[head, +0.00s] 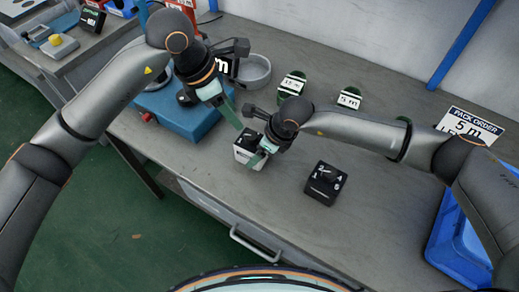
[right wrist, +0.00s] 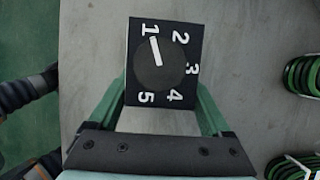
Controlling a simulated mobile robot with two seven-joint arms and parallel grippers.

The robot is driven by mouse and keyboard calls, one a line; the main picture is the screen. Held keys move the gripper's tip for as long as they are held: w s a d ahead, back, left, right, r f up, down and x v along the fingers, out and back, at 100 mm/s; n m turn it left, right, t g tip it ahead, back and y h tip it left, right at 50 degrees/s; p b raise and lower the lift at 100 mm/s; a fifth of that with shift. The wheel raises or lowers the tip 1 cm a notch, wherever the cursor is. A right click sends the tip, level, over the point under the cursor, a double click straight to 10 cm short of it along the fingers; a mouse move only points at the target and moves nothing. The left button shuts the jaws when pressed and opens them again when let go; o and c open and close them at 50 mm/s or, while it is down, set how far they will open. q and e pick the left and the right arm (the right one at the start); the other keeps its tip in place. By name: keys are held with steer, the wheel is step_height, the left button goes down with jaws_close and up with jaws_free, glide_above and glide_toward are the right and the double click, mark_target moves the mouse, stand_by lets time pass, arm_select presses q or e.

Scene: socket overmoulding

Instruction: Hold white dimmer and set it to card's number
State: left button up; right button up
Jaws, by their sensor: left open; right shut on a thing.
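The white dimmer (head: 249,150) has a white body and black top, and stands over the grey table in the head view. In the right wrist view its black face (right wrist: 135,60) carries the numbers 1 to 5, and the knob's white pointer (right wrist: 155,51) points at 1. My right gripper (head: 256,153) is shut on the dimmer's sides. My left gripper (head: 231,115) is open just above and left of it; its far finger is hard to make out. The pack order card (head: 470,127) at the right reads 5 m.
A black dimmer (head: 324,184) stands on the table, right of the white one. Green cable coils with labels (head: 292,83) (head: 349,98) lie behind. A blue machine (head: 180,112) and a grey round dish (head: 254,72) are at the left. A blue bin (head: 462,240) is at the right.

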arm_select(q)
steer(key=shift+o, duration=0.4)
arm_select(e)
steer(key=c, duration=0.4)
arm_select(q)
steer(key=shift+o, duration=1.4)
steer(key=shift+s+d+f+n+g+h, duration=0.1)
steer(key=shift+s+f+n+g+h, duration=0.2)
steer(key=shift+f+n, duration=0.2)
arm_select(e)
steer(key=shift+o, duration=0.2)
arm_select(q)
steer(key=n+t+h, duration=0.4)
steer(key=n+h, duration=0.9)
steer(key=n, duration=2.1)
glide_toward(251, 135)
steer(key=x, duration=1)
steer(key=shift+f, duration=0.3)
